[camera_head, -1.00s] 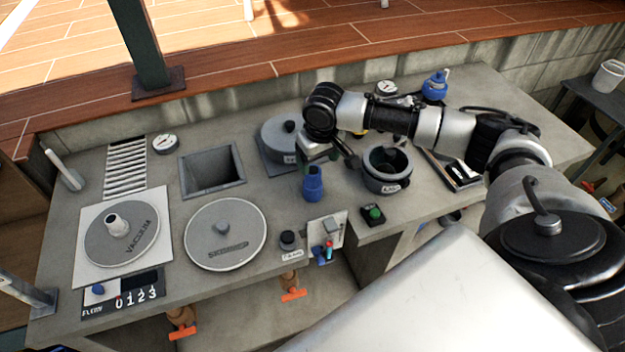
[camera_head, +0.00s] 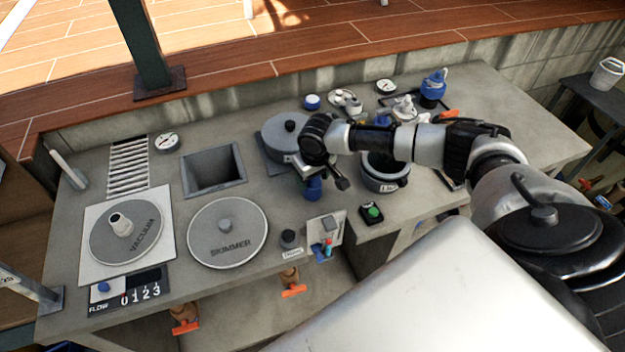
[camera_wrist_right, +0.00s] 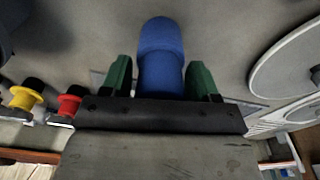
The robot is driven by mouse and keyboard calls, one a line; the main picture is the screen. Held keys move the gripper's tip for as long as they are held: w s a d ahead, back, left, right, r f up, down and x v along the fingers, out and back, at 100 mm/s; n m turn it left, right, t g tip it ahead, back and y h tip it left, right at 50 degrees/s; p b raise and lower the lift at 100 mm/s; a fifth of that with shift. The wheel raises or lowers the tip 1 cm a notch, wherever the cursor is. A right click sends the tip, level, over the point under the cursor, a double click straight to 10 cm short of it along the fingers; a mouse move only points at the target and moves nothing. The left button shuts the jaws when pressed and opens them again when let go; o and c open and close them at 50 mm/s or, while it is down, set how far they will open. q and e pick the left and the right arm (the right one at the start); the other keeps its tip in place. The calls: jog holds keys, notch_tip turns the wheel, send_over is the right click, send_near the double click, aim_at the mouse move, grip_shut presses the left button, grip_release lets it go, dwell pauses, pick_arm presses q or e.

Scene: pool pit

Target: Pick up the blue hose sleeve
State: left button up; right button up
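The blue hose sleeve (camera_head: 313,188) stands on the grey counter in the head view, its top covered by my right gripper (camera_head: 309,172). In the right wrist view the sleeve (camera_wrist_right: 160,55) lies between the two green fingers of the right gripper (camera_wrist_right: 160,80). The fingers are spread, one on each side, with a thin gap on the left; contact on the right side cannot be told. My left gripper is not in view.
A grey lidded pot (camera_head: 284,128) stands close behind the sleeve, and an open dark pot (camera_head: 386,183) is to its right. A black knob (camera_head: 290,239) and a green button (camera_head: 373,213) are near the front edge. The round skimmer lid (camera_head: 228,250) lies left.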

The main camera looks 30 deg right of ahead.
jog(key=c, duration=0.7)
jog(key=shift+r, duration=0.1)
jog(key=shift+r, duration=0.25)
jog(key=r, duration=0.1)
jog(key=r+b, duration=0.1)
jog(key=r, duration=0.1)
jog(key=shift+s+d+r+b, duration=0.2)
jog(key=shift+d+r+b, duration=0.05)
jog(key=shift+r+b, duration=0.1)
jog(key=s+d+r+b, duration=0.2)
jog(key=s+d+r, duration=0.4)
jog(key=s, duration=0.3)
jog(key=shift+s+r, duration=0.15)
jog(key=shift+r, duration=0.2)
